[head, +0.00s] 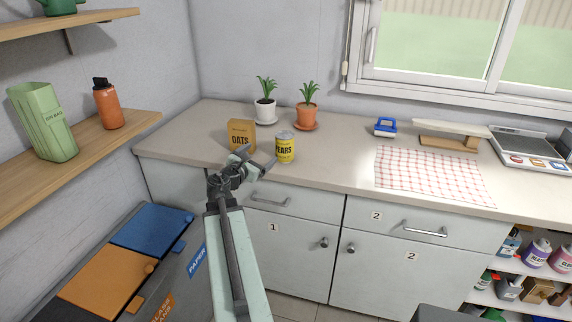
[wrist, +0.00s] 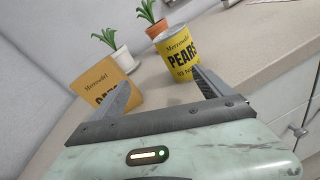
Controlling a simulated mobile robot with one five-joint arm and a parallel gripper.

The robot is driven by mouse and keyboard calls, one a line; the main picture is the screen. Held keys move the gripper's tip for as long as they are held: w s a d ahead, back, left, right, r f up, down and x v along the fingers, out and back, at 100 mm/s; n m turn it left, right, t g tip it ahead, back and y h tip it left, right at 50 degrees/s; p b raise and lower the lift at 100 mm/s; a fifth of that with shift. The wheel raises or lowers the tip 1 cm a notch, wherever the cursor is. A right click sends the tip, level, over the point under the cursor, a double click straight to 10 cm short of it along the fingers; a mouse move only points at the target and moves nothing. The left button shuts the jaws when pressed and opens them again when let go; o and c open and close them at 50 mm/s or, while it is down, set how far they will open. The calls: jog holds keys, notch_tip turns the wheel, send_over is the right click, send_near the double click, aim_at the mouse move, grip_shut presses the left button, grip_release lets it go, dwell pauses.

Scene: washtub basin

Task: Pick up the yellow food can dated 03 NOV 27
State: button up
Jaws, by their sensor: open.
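A yellow can labelled PEARS (head: 285,147) stands upright near the front edge of the counter. In the wrist view the can (wrist: 178,48) is just beyond my right fingertip, which overlaps its lower label. A date line shows low on the label, but it is small and partly covered, so I cannot read it fully. My gripper (head: 259,156) is open and empty, just left of the can; in the wrist view its fingers (wrist: 160,80) are spread. Whether the right finger touches the can is unclear.
An OATS box (head: 240,136) stands left of the can, behind my left finger. Potted plants (head: 265,108) (head: 308,115) stand behind them. The counter (head: 340,155) right of the can is clear up to a checked cloth (head: 430,175).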

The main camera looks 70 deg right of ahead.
aim_at(282, 145)
jog(key=s+d+n, duration=0.2)
jog(key=s, duration=0.1)
jog(key=s+d+h, duration=0.1)
jog(key=s, duration=0.1)
jog(key=shift+d+r+n+b, duration=0.25)
jog(key=shift+n+b, duration=0.15)
jog(key=shift+s+d+r, duration=0.15)
jog(key=shift+d, duration=1.2)
jog(key=shift+d+f+b, duration=0.15)
jog(key=shift+d+f, duration=0.05)
jog(key=shift+d, duration=1.2)
jog(key=shift+d+f+b, duration=0.15)
jog(key=shift+d+f, duration=0.05)
jog(key=shift+d, duration=1.15)
jog(key=shift+a, duration=0.1)
grip_shut()
notch_tip(282, 145, up, 10)
jog(key=p, duration=1)
jog(key=shift+r, duration=0.1)
